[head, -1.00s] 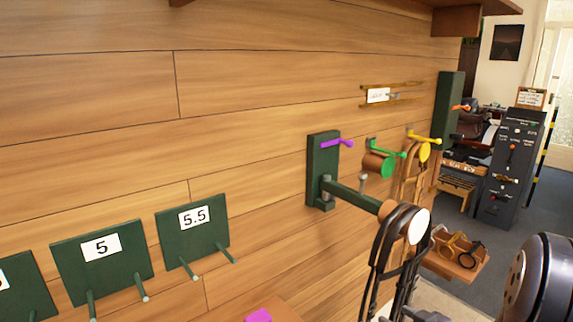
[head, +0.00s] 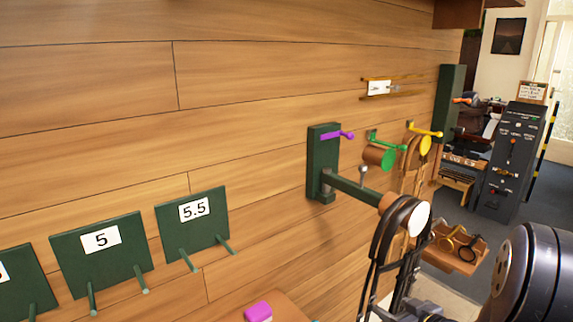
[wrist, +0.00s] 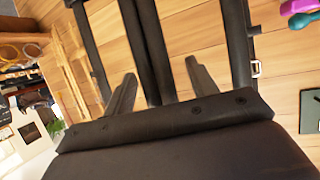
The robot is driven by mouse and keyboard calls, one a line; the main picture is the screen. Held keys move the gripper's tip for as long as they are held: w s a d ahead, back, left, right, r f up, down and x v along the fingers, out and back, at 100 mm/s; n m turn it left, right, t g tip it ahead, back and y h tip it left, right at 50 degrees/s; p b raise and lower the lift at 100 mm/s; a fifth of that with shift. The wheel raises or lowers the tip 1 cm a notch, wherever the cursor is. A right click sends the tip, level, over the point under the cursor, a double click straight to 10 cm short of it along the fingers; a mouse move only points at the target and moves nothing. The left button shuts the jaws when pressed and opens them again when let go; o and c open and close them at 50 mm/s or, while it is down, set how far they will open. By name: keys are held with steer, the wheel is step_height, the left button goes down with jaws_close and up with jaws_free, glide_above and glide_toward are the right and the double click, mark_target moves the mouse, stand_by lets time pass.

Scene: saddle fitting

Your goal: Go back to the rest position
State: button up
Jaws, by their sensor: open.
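A dark leather bridle (head: 383,235) hangs over a round wooden holder with a white end face (head: 419,218), on a green wall bracket (head: 323,150) with a purple hook. My gripper (wrist: 160,72) is open in the wrist view. Its two fingers stand apart, with dark straps (wrist: 150,35) running up between and behind them; I cannot tell whether they touch. In the head view my gripper is partly visible at the lower right, just below the holder, and its fingertips are hard to make out.
Green wall panels marked 5 (head: 100,240) and 5.5 (head: 194,210) with pegs are at the left. A purple block (head: 258,311) lies at the bottom. Green (head: 388,158) and yellow (head: 425,146) holders are behind the bracket. A wooden shelf (head: 458,257) and dark cabinet (head: 508,165) stand right.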

steer(key=shift+d+r+p, duration=0.35)
steer(key=shift+r+p, duration=0.25)
steer(key=shift+r, duration=0.05)
steer(key=s+d+p, duration=0.4)
steer(key=s+d, duration=0.3)
steer(key=s, duration=0.2)
steer(key=shift+r, duration=0.2)
steer(key=shift+a, duration=0.1)
